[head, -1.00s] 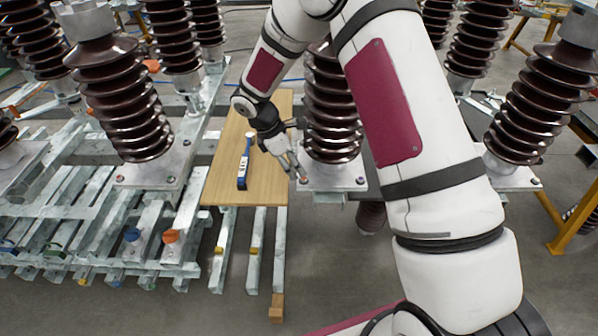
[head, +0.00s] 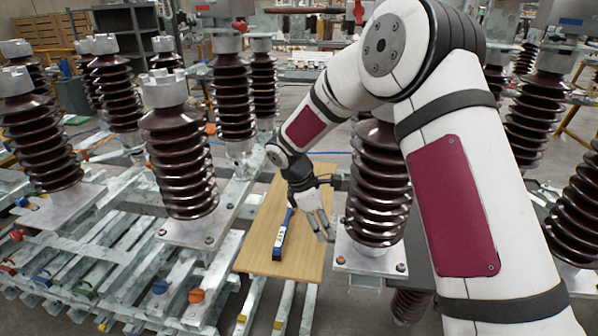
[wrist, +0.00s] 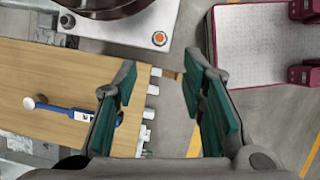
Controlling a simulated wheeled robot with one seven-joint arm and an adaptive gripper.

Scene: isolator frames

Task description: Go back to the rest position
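My gripper (head: 325,228) hangs near the right edge of a wooden board, beside the base of a brown ribbed insulator (head: 378,190). In the wrist view my gripper (wrist: 160,110) has its two green-padded fingers spread apart with nothing between them. A blue tool with a white label (head: 281,238) lies on the board, left of my gripper and apart from it. The tool also shows in the wrist view (wrist: 75,113), partly hidden behind the left finger.
The wooden board (head: 262,262) lies on metal frames. Several brown insulators stand around, including one left of the board (head: 180,160). A metal base plate with an orange-topped bolt (wrist: 140,25) is close to my gripper. Grey floor (wrist: 180,75) shows below the fingers.

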